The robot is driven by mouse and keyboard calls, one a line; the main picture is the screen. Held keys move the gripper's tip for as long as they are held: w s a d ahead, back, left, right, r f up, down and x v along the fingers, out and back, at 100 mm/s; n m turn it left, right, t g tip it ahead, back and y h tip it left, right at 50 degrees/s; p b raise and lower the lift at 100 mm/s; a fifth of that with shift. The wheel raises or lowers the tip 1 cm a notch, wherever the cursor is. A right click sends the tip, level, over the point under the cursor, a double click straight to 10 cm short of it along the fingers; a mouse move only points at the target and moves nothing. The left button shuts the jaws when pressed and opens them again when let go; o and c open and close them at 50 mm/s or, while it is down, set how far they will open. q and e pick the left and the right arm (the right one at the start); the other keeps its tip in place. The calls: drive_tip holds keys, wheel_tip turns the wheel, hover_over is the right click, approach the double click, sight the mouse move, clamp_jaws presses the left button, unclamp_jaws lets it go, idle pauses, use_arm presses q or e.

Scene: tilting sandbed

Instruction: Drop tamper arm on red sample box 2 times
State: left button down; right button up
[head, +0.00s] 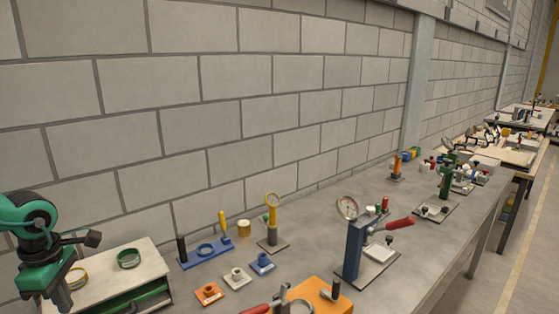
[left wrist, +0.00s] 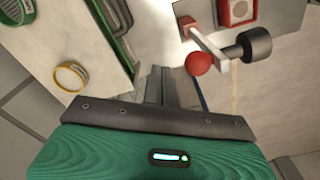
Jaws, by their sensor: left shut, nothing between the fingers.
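In the left wrist view, the red sample box (left wrist: 237,11) sits on a pale base at the top right, partly cut off by the frame edge. The tamper arm (left wrist: 208,40) is a pale bar with a red ball knob (left wrist: 198,63) and a black cylindrical head (left wrist: 254,45). The head appears beside the box, nearer the camera; its height above the base is unclear. My left gripper (left wrist: 160,78) is shut and empty, its fingertips just left of the knob. In the head view my left gripper (head: 60,297) is at the lower left. My right gripper is not in view.
A pale-topped unit with a green drawer (head: 150,298) stands at the lower left, bearing a green ring (head: 128,258) and a yellow ring (head: 77,278). A blue rack (head: 206,251), orange block (head: 318,293) and blue gauge press (head: 354,250) stand on the grey bench.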

use_arm(q)
drive_tip(key=shift+f, duration=0.15)
drive_tip(key=shift+s+d+b, duration=0.8)
drive_tip(key=shift+s+d, duration=0.3)
drive_tip(key=shift+s, duration=0.15)
drive_tip(key=shift+s+d+b, duration=0.75)
drive_tip(key=shift+s+d, duration=0.3)
drive_tip(key=shift+s, duration=0.2)
drive_tip(key=shift+r+p, duration=2.15)
drive_tip(key=shift+r, duration=1.9)
drive_tip(key=shift+f, duration=0.1)
